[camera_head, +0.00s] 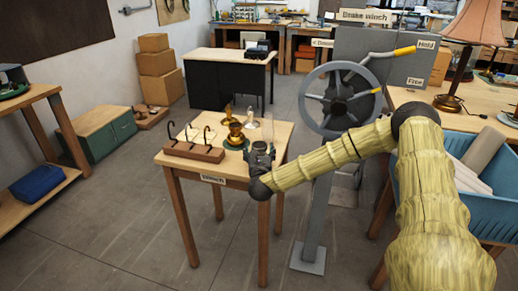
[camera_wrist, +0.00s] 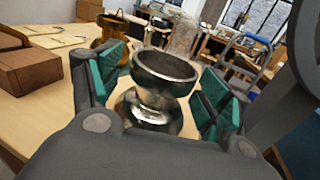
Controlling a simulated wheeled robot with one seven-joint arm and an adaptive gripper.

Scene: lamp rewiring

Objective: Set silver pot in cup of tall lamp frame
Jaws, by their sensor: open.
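The silver pot (camera_wrist: 165,75) stands in the middle of the wrist view, shiny, with a wide open cup on top and a rounded body below. My gripper (camera_wrist: 160,88) is open, with its green-padded fingers on either side of the pot; I see gaps, and it does not look clamped. In the head view my gripper (camera_head: 262,150) is low over the near right of the small wooden table (camera_head: 214,173) and hides most of the pot. A brass lamp frame with a cup (camera_head: 236,130) stands on a green base behind it. I cannot tell whether it is the tall one.
A second brass piece (camera_head: 228,112) and a clear glass piece (camera_head: 268,128) stand at the back. A grey winch wheel (camera_head: 340,97) rises close right. A blue bin (camera_head: 460,205) is further right.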

